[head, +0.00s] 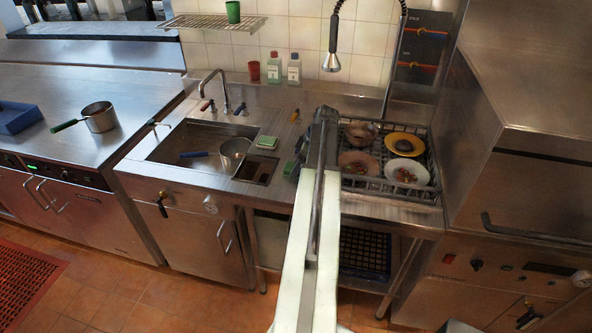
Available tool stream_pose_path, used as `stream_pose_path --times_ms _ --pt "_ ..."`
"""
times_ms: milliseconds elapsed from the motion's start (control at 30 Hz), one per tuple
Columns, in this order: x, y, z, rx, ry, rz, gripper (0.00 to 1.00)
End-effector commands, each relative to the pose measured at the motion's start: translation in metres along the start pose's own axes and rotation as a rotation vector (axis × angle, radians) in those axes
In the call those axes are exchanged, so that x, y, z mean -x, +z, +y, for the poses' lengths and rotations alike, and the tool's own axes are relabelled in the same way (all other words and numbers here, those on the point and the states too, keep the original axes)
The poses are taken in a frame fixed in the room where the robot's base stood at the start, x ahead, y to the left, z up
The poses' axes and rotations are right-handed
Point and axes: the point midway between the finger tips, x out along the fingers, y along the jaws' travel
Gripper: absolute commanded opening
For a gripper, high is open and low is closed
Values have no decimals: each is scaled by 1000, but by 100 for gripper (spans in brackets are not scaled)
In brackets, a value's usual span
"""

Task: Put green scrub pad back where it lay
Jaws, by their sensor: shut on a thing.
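My arm reaches forward from the bottom of the head view to the counter between the sink and the dish rack. My gripper (298,161) is at its far end, mostly hidden behind the arm. It is shut on a small green piece, which looks like the green scrub pad (289,168); only its left part shows, at the rack's left edge. Whether it touches the counter I cannot tell. A second green pad with a pale edge (267,142) lies on the counter at the sink's right rim, left of my gripper.
The sink (180,142) holds a metal pot (233,155). The dish rack (424,194) on the right holds bowls and plates. Green and white bottles and a red cup (254,70) stand along the back wall. A spray head (331,62) hangs above the counter.

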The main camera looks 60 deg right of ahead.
Motion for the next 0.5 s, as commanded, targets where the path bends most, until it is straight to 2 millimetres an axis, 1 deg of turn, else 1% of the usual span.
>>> stream_pose_path --times_ms 67,100,167,200,500 --pt "-4 2 0 0 0 0 9" --pt "-4 2 0 0 0 0 58" --pt "-2 1 0 0 0 0 75" --pt "-2 1 0 0 0 0 77" --pt "-1 1 0 0 0 0 77"
